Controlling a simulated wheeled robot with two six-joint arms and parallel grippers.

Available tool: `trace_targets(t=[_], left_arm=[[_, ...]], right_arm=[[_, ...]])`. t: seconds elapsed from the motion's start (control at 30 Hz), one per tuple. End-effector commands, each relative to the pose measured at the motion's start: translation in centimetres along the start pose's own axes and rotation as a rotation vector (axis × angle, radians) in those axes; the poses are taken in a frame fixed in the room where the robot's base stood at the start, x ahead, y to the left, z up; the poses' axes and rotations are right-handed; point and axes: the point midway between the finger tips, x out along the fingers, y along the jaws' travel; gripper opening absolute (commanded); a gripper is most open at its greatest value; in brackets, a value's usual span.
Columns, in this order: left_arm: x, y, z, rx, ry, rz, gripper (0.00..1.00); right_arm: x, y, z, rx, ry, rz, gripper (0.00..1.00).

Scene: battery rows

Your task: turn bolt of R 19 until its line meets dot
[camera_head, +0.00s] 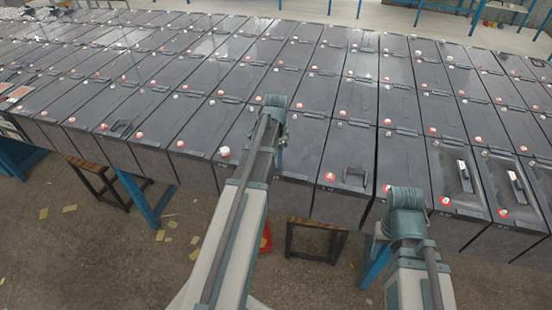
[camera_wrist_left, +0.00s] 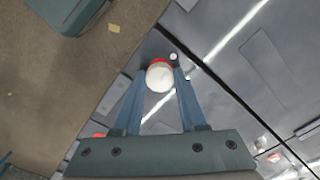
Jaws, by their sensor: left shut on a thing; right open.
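A white bolt head on a red base (camera_wrist_left: 160,76) stands near the front edge of a dark grey battery. My left gripper (camera_wrist_left: 164,70) is shut on it, one blue finger on each side. A small white round spot (camera_wrist_left: 173,56) sits beside the bolt, close to the right fingertip. I cannot make out a line on the bolt or a battery label. In the head view my left gripper (camera_head: 279,155) points down at the front row and hides the bolt. My right gripper (camera_head: 381,232) is open and empty, at the front edge further right.
Long rows of dark batteries (camera_head: 350,125) with red-and-white bolts stand close together. A neighbouring bolt (camera_head: 225,152) is left of my left gripper. Stools (camera_head: 317,240) and blue legs (camera_head: 145,200) stand below the front edge. The floor in front is mostly clear.

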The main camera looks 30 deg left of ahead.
Motion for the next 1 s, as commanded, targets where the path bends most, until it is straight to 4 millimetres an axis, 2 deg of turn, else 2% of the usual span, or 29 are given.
trace_targets(t=[0.3, 0.33, 0.47, 0.5, 0.83, 1.0], left_arm=[[0.00, 0.00, -0.01, 0.003, 0.000, 0.000, 0.00], [0.00, 0.00, -0.01, 0.003, 0.000, 0.000, 0.45], [0.00, 0.00, -0.01, 0.002, 0.000, 0.000, 0.68], [0.00, 0.00, -0.01, 0.002, 0.000, 0.000, 0.71], [-0.13, 0.00, 0.00, 0.001, 0.000, 0.000, 0.71], [-0.96, 0.00, 0.00, 0.001, 0.000, 0.000, 0.71]], right_arm=[[0.00, 0.00, 0.00, 0.000, 0.000, 0.000, 0.50], [0.00, 0.00, 0.00, 0.000, 0.000, 0.000, 0.50], [0.00, 0.00, 0.00, 0.000, 0.000, 0.000, 0.50], [0.00, 0.00, 0.00, 0.000, 0.000, 0.000, 0.50], [-0.13, 0.01, 0.01, 0.000, 0.000, 0.000, 0.50], [-0.96, 0.09, 0.06, 0.000, 0.000, 0.000, 0.50]])
